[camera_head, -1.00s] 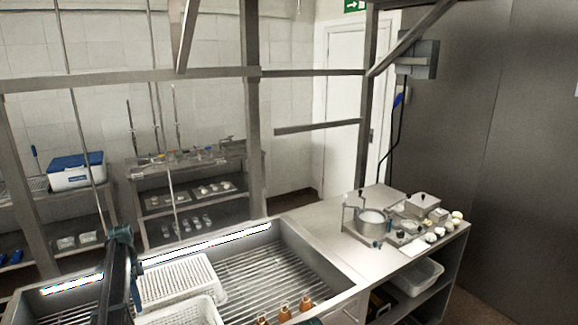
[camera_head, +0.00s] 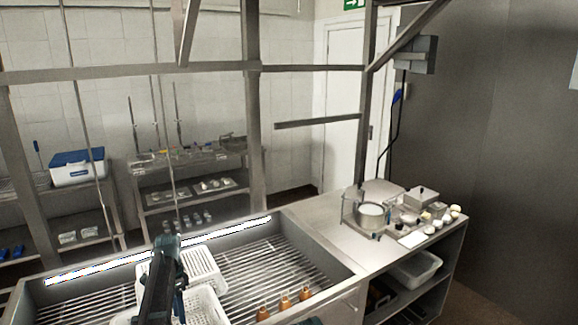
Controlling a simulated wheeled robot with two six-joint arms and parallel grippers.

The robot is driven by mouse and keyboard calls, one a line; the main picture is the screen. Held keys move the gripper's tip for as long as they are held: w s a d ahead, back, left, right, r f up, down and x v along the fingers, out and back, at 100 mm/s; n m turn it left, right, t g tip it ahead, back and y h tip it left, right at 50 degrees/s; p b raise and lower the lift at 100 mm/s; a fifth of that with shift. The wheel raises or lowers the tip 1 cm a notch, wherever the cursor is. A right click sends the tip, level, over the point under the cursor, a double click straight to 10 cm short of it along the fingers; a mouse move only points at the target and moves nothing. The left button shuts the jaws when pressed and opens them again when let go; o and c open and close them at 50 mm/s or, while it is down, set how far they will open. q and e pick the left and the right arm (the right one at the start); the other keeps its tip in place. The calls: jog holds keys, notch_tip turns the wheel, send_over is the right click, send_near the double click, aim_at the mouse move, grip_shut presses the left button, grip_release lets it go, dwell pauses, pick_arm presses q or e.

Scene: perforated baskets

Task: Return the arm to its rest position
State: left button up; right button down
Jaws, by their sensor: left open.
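My left arm (camera_head: 163,268) rises from the bottom edge in the head view, over the left part of the sink. Its gripper (camera_head: 179,301) is open and small in view, low in front of the white baskets. Its fingertips are hard to make out against the arm. One white perforated basket (camera_head: 203,262) lies in the sink behind the arm, partly covered by it. A second white basket (camera_head: 205,304) lies nearer, cut by the bottom edge. I see nothing held. My right gripper does not show.
The metal sink (camera_head: 320,256) has a slatted bottom, bare to the right of the baskets. Several orange bottles (camera_head: 285,303) stand at its front. A counter (camera_head: 330,222) at the right holds a pot (camera_head: 370,215) and small white items. Metal posts and rails cross in front.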

pick_arm(q)
jog(key=s+d+f+n+t+y+b, duration=0.1)
jog(key=s+d+f+n+b, duration=0.2)
jog(key=s+d, duration=0.9)
jog(key=s+d+f+n+t+b, duration=0.1)
jog(key=s+d+f+n+b, duration=0.2)
jog(key=s+d, duration=1)
notch_tip(320, 180, down, 2)
jog(key=d+b, duration=0.1)
jog(key=d, duration=0.2)
jog(key=shift+t+y, duration=0.3)
jog(key=shift+y, duration=0.1)
